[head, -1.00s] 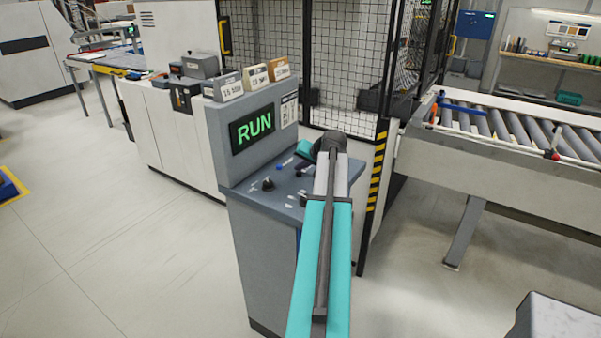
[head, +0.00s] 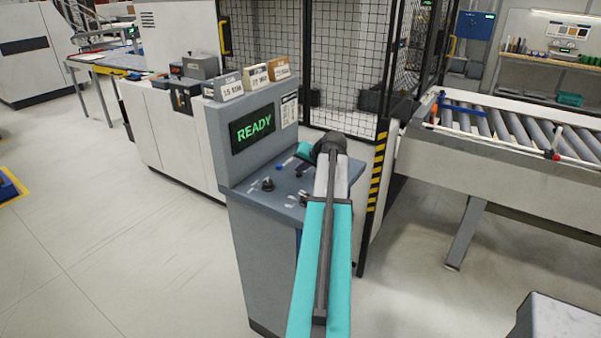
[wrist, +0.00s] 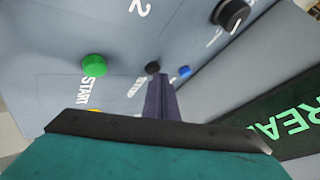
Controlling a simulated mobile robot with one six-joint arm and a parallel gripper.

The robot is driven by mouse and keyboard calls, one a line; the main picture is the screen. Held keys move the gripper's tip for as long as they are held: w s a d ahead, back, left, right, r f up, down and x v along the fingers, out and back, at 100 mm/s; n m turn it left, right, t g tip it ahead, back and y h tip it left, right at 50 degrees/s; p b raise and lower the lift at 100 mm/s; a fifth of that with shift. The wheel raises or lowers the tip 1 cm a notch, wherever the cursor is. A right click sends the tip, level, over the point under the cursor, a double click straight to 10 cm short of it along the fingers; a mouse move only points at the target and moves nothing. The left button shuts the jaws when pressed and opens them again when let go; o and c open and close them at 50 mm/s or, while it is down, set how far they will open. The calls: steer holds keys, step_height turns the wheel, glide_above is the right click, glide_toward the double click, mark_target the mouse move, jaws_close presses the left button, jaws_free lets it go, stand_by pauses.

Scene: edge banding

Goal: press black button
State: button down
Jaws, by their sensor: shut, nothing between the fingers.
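The black button (wrist: 153,68) is a small round cap on the grey control panel, seen in the wrist view just beyond my fingertips. My gripper (wrist: 160,79) is shut and empty, its dark fingers pointing at the panel close to the black button. I cannot tell whether they touch it. In the head view my gripper is over the panel top (head: 242,190), mostly hidden behind my arm, and the black button is not clear there. The console screen (head: 252,129) reads READY in green.
A green button (wrist: 95,65) marked START sits left of the black one, a blue button (wrist: 185,71) close on its right, and a black knob (wrist: 231,14) farther off. A yellow part (wrist: 95,110) is partly hidden by my gripper. A roller conveyor (head: 500,125) stands at right.

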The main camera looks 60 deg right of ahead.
steer(key=shift+r, duration=0.15)
steer(key=shift+r+p, duration=0.4)
steer(key=shift+r, duration=0.35)
step_height(320, 180, up, 5)
steer(key=shift+p, duration=1.15)
stand_by(0.5)
steer(key=shift+s, duration=0.15)
